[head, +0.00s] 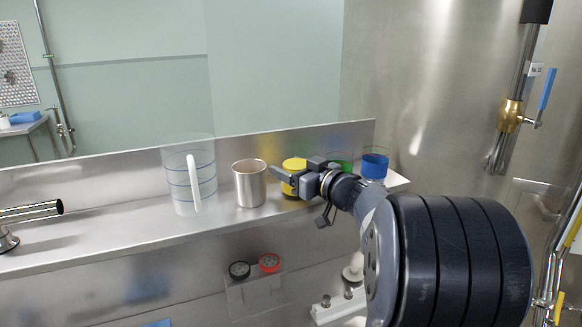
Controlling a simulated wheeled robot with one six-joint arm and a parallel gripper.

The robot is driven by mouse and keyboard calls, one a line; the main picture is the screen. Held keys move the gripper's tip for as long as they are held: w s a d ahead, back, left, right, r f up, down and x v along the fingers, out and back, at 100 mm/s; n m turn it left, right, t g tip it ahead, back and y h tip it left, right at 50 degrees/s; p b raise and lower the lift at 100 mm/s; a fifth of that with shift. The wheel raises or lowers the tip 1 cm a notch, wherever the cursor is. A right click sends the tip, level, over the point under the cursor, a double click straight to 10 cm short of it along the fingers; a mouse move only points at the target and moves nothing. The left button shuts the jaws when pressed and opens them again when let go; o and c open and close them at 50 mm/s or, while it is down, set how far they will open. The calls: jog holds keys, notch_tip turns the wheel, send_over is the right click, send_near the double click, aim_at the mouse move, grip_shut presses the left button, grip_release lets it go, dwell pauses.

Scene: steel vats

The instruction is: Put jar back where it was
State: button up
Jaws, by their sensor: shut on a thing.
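A jar with a yellow lid (294,164) is upright on or just above the steel shelf (120,228), right of a steel cup; I cannot tell whether its base touches. My gripper (287,178) is shut on this jar, reaching in from the right, and hides part of its body. A green-lidded jar (341,158) stands to the right, mostly hidden behind my gripper and wrist. A blue-lidded jar (375,165) stands near the shelf's right end, its lower part partly covered by my arm.
The steel cup (249,188) stands close left of the yellow-lidded jar. A clear measuring jug (180,182) stands further left. A black round piece (239,270) and a red one (269,262) sit in a holder below the shelf. The shelf's left part is mostly clear.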

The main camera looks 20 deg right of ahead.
jog(key=shift+f, duration=0.1)
jog(key=o, duration=1.3)
jog(key=shift+o, duration=0.2)
jog(key=b+v, duration=0.3)
jog(key=v, duration=0.9)
jog(key=shift+w, duration=0.1)
